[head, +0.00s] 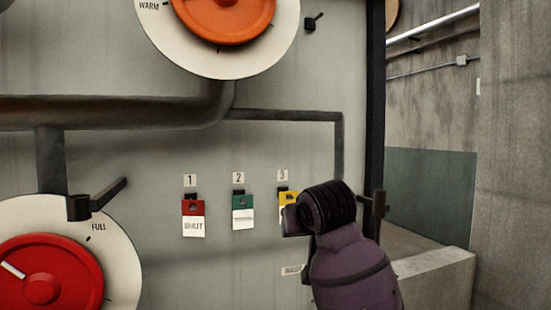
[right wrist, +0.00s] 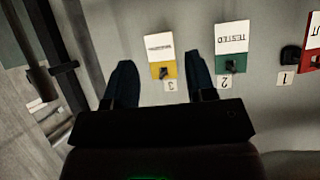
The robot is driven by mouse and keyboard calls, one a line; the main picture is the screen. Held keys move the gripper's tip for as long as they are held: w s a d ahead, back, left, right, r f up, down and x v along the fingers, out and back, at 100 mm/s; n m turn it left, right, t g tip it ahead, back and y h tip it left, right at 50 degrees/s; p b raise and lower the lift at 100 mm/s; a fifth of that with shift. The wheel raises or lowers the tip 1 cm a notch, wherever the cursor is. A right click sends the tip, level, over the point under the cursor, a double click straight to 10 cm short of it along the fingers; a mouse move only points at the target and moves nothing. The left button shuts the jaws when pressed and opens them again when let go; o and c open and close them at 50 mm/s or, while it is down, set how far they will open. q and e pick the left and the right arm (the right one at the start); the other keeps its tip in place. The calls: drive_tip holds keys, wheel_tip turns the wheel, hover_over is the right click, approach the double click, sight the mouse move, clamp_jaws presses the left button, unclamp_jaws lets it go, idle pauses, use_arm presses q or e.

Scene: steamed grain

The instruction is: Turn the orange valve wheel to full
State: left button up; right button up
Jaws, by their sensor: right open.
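The orange valve wheel (head: 228,18) is at the top of the head view, cut off by the frame's edge. It sits on a white round dial (head: 215,62) marked WARM at its left; no pointer shows on the visible part. My right arm comes up from the bottom right, below and to the right of the wheel, in front of the panel. My right gripper (right wrist: 160,78) is open and empty in the right wrist view, its two fingers either side of a yellow tag (right wrist: 163,70) in the picture; whether they touch it I cannot tell. My left gripper is out of view.
A red wheel (head: 50,275) on a white dial marked FULL is at the lower left. A dark pipe (head: 110,112) crosses the panel. A red tag (head: 193,210) and a green tag (head: 243,205) hang beside the yellow one. A dark post (head: 375,100) edges the panel.

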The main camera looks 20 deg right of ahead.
drive_tip(key=s+a+r+m+t, duration=0.1)
drive_tip(key=a+r+t, duration=0.1)
drive_tip(key=r, duration=1.1)
drive_tip(key=s+a+r+t, duration=0.1)
drive_tip(key=a+r, duration=0.1)
drive_tip(key=r, duration=1.1)
drive_tip(key=s+a+r+t+y, duration=0.1)
drive_tip(key=s+r, duration=0.3)
drive_tip(key=r, duration=0.3)
drive_tip(key=s+a+r+m+t, duration=0.1)
drive_tip(key=s+r, duration=0.3)
drive_tip(key=r, duration=0.3)
drive_tip(key=s+r+t+y, duration=0.1)
drive_tip(key=s+r, duration=0.4)
drive_tip(key=r, duration=0.3)
drive_tip(key=w+p, duration=0.1)
drive_tip(key=w, duration=0.5)
drive_tip(key=w+p, duration=0.1)
drive_tip(key=w, duration=0.2)
drive_tip(key=shift+w+a+f+p, duration=0.25)
drive_tip(key=shift+w+a+p, duration=0.05)
drive_tip(key=shift+w+p, duration=0.1)
drive_tip(key=shift+w, duration=0.55)
drive_tip(key=shift+c, duration=0.2)
clamp_jaws()
